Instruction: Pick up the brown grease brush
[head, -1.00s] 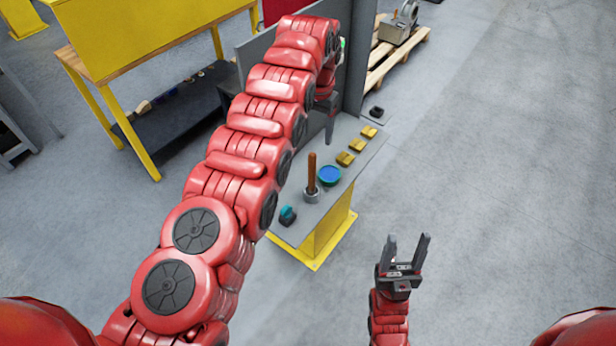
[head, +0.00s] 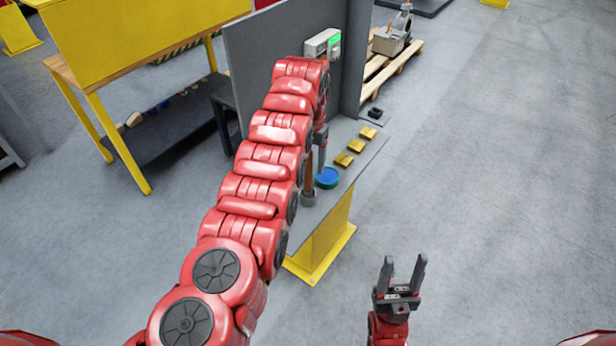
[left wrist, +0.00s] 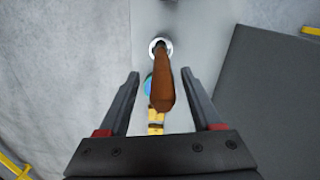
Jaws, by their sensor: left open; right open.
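The brown grease brush (head: 309,180) stands upright in a small grey cup (head: 308,199) on the narrow grey bench; my left arm partly hides it. In the left wrist view the brush's brown handle (left wrist: 162,88) points up toward the camera, between the two fingers. My left gripper (head: 319,160) is open above the bench, close to the handle; in the left wrist view its fingers (left wrist: 160,74) stand apart on both sides, with a gap to the handle. My right gripper (head: 402,268) is open and empty over the floor at lower right.
A blue round tin (head: 327,178) stands beside the cup. Several yellow blocks (head: 343,160) and a small black item (head: 375,113) lie further back. A grey upright panel (head: 260,70) borders the bench. The floor at right is clear.

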